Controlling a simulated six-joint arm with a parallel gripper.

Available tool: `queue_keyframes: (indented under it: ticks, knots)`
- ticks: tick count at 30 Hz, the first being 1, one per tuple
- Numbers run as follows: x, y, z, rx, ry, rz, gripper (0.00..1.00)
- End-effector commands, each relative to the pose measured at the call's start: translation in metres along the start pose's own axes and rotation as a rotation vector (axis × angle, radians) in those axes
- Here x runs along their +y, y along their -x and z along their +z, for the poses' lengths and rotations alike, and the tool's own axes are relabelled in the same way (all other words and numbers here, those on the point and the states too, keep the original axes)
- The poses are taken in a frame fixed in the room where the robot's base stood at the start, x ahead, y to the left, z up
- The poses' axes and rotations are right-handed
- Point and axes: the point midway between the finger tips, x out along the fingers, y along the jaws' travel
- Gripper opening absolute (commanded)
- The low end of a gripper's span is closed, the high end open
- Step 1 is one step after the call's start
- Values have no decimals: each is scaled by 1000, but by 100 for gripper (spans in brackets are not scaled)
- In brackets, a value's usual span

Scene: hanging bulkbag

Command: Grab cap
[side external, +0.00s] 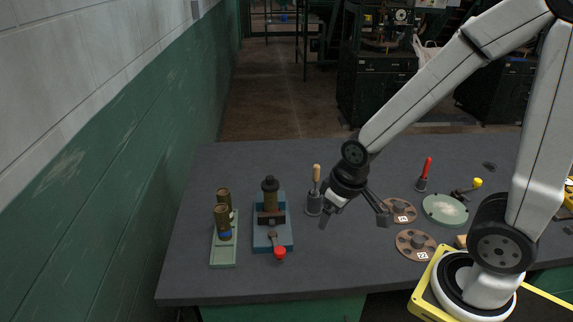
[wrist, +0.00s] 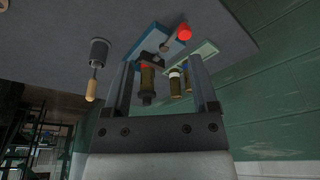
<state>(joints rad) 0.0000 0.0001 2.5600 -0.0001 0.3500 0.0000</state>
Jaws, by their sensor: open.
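I cannot tell for sure which part is the cap; a dark top piece (side external: 270,184) sits on an upright brass cylinder (side external: 271,201) in the blue fixture (side external: 262,238). The fixture has a lever with a red knob (side external: 280,253). Two more brass cylinders (side external: 222,214) stand on a pale green tray (side external: 222,252) left of the fixture. My gripper (side external: 353,217) is open and empty above the table, right of the fixture. In the wrist view the fixture's brass cylinder (wrist: 147,77) shows beyond and between the open fingers (wrist: 163,66), apart from them.
A dark holder with a wooden-handled tool (side external: 316,173) stands between the fixture and my gripper. A green wall (side external: 120,190) borders the left. The table's front left is clear.

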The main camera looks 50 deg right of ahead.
Motion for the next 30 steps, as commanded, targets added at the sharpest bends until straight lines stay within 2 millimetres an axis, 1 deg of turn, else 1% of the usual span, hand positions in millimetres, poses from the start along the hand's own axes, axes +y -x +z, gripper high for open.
queue_keyframes:
  ticks: [5,11,14,20,24,30]
  knots:
    - [0,-1,-2,9,-3,-1,75]
    - [-2,-10,-17,73,-22,-9,75]
    - [-3,-18,-30,134,-42,-13,75]
    - [-3,-35,-64,297,-96,-11,75]
    - [1,-45,-86,416,-135,4,75]
    - [10,-56,-113,587,-189,43,75]
